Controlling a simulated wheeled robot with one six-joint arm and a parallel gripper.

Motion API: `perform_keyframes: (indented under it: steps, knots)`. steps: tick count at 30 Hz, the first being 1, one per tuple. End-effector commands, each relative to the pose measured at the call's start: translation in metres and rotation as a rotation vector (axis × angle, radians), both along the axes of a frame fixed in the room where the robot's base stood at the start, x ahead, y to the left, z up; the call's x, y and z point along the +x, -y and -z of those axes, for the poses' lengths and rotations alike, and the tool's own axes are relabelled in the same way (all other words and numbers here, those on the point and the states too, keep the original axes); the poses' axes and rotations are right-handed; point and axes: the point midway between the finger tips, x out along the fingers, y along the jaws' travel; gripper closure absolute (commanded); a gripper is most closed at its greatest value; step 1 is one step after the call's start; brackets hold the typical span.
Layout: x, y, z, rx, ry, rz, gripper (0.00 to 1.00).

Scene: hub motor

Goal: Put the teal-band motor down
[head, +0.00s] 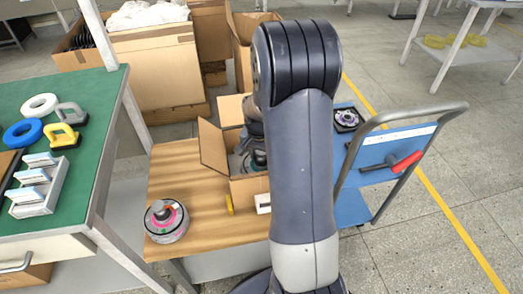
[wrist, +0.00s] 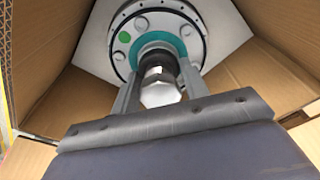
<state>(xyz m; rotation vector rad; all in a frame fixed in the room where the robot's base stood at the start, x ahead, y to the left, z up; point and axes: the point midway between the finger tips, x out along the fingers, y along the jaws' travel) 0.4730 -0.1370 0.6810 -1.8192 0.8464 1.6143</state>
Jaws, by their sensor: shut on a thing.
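The teal-band motor (wrist: 118,55) has a silver round flange, a teal ring and a green dot, and shows at the top of the wrist view. My gripper (wrist: 158,82) is shut on its central shaft. The motor is inside an open cardboard box (wrist: 55,75), with a white surface (wrist: 235,60) behind it. I cannot tell whether the motor touches that surface. In the head view the box (head: 212,148) stands on the wooden table, and my arm hides much of it and most of the motor.
A motor with a pink ring (head: 167,220) sits at the front left of the wooden table (head: 172,172). A yellow piece (head: 229,204) lies before the box. A green bench (head: 88,95) is at left.

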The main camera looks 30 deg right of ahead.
Motion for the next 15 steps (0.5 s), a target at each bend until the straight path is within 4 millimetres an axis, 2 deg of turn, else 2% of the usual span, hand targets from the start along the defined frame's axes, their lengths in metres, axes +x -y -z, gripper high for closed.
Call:
perform_keyframes:
  steps: [9, 10, 15]
  knots:
    - [0.0014, 0.0004, 0.0013, -0.001, 0.005, 0.000, 1.00]
    - [0.0002, 0.0001, 0.0023, -0.001, 0.001, 0.000, 0.56]
    - [0.0001, 0.0000, 0.0018, 0.000, 0.000, 0.000, 0.42]
